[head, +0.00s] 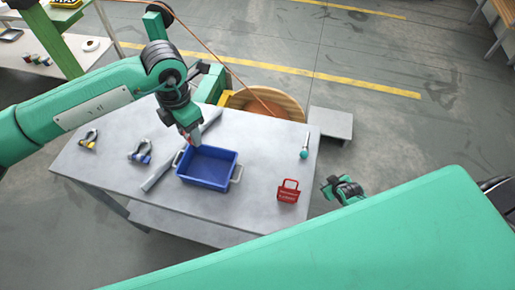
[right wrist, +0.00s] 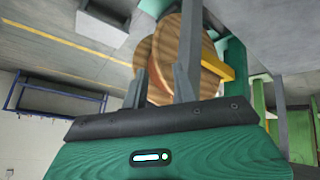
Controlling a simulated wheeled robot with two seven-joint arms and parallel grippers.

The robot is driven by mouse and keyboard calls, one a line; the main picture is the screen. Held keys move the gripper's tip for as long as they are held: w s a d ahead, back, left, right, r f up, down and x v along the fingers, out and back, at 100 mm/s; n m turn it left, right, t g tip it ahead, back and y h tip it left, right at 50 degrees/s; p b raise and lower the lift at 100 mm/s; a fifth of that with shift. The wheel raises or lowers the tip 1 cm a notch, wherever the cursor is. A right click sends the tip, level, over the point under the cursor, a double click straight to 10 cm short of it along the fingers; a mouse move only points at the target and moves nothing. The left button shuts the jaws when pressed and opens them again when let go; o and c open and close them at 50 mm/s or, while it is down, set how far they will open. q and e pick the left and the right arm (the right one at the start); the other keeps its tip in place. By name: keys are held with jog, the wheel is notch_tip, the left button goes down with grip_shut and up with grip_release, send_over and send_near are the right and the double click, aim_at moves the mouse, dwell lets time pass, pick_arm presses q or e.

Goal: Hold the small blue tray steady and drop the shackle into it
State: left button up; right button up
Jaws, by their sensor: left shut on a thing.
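The small blue tray (head: 207,167) stands on the grey table, a light metal handle at each end. My left gripper (head: 192,142) is shut on its rim at the back left corner; the fingertips are partly hidden. Two shackles lie on the table left of the tray: one with a blue pin (head: 141,153) nearer it, one with yellow (head: 88,139) farther left. The tray looks empty. My right gripper (head: 344,190) is off the table's right edge, far from the shackles. In the right wrist view its fingers (right wrist: 160,88) are apart with nothing between them.
A red lockout tag or padlock (head: 288,192) lies right of the tray, with a teal-ended tool (head: 304,150) behind it. A grey bar (head: 158,175) lies diagonally by the tray. A wooden spool (head: 285,101) stands behind the table. The table's right part is mostly clear.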

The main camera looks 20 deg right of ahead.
jog(key=w+r+n+t+y, duration=0.15)
jog(key=w+r, duration=0.35)
jog(key=r, duration=0.5)
jog(key=w+a+r+n+t, duration=0.15)
jog(key=w+r, duration=0.25)
jog(key=r, duration=0.7)
jog(key=w+r+n+t+y, duration=0.15)
jog(key=w+r, duration=0.35)
jog(key=r, duration=0.5)
jog(key=n+g+y, duration=0.4)
jog(key=g+y, duration=0.1)
jog(key=y, duration=0.4)
send_near(223, 151)
jog(key=d, duration=0.2)
jog(key=shift+s+a+m+y, duration=0.15)
jog(key=shift+s+m+y, duration=0.1)
jog(key=shift+s+y, duration=0.15)
jog(key=x, duration=1.1)
jog(key=shift+w+a+f, duration=0.15)
jog(key=shift+w+a, duration=0.05)
jog(key=shift+w, duration=0.05)
jog(key=shift+c, duration=0.2)
grip_shut()
